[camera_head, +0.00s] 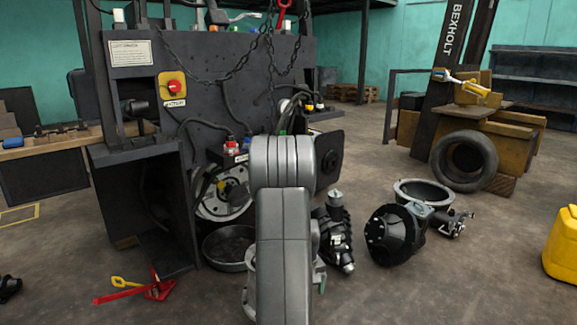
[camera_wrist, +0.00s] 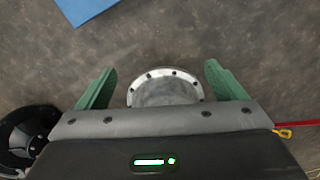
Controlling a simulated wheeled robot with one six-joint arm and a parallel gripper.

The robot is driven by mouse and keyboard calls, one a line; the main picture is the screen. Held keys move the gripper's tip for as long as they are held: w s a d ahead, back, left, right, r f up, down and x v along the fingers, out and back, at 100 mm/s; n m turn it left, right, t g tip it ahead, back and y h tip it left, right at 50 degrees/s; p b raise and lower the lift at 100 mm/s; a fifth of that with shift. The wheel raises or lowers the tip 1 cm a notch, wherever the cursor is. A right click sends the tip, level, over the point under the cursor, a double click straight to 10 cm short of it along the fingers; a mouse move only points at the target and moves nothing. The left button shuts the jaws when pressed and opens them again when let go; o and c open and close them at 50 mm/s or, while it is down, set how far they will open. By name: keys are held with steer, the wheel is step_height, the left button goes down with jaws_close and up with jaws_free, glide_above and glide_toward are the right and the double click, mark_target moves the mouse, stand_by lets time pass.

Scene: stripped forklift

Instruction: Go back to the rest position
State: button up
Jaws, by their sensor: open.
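My gripper (camera_wrist: 158,88) shows in the wrist view with its two green fingers spread wide apart. It is open and nothing is between the fingers. Below it is the bare brown-grey floor (camera_wrist: 190,35). A round grey metal flange (camera_wrist: 165,90) with bolt holes shows between the finger bases. In the head view my grey arm stands upright in the middle and hides part of the stripped forklift (camera_head: 225,75) behind it.
Black machine parts (camera_head: 395,235) and a metal ring housing (camera_head: 424,192) lie on the floor right of my arm. A dark pan (camera_head: 228,248) and a red tool (camera_head: 155,289) lie to the left. A yellow canister (camera_head: 563,245) stands at the right edge. Open floor lies at front right.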

steer(key=shift+s+a+r+m, duration=0.2)
steer(key=shift+a+r+m, duration=1.1)
steer(key=shift+a+r, duration=0.25)
